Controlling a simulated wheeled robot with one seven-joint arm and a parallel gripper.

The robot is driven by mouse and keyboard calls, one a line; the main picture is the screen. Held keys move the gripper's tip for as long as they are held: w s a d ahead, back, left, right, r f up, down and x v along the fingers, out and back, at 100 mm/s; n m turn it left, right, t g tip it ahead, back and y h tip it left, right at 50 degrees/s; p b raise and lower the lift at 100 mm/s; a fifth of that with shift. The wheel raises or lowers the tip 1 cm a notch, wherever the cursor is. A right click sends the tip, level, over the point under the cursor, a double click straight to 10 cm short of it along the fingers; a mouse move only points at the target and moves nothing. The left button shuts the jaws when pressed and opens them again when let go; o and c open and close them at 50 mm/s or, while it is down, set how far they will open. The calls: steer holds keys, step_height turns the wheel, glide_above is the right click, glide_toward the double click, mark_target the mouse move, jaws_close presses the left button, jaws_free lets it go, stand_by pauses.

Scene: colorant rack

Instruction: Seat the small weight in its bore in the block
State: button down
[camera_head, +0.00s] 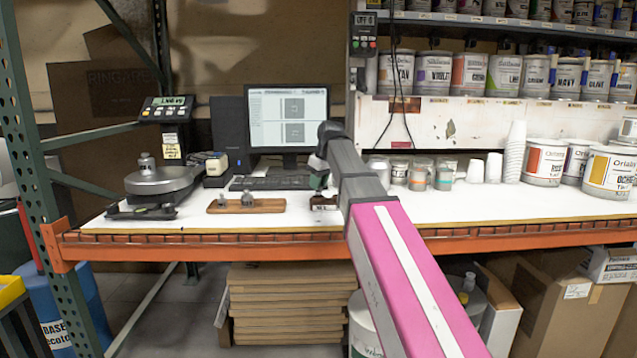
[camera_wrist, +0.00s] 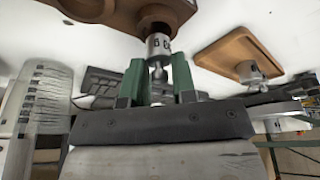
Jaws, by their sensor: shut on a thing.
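My gripper (camera_wrist: 157,80) has green fingers and is shut on the knob of a small silver weight (camera_wrist: 158,46) with dark markings. The weight's body points toward the brown block (camera_wrist: 112,12), and its end is at a round bore of the block. I cannot tell how far it sits inside. In the head view my gripper (camera_head: 319,181) is low over the dark brown block (camera_head: 323,203) near the table's front edge; the held weight is largely hidden there.
A keyboard (camera_head: 270,183) is behind, cans and cups (camera_head: 515,150) to the right.

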steer(key=shift+f, duration=1.35)
steer(key=c, duration=0.8)
jaws_free()
steer(key=shift+c, duration=0.2)
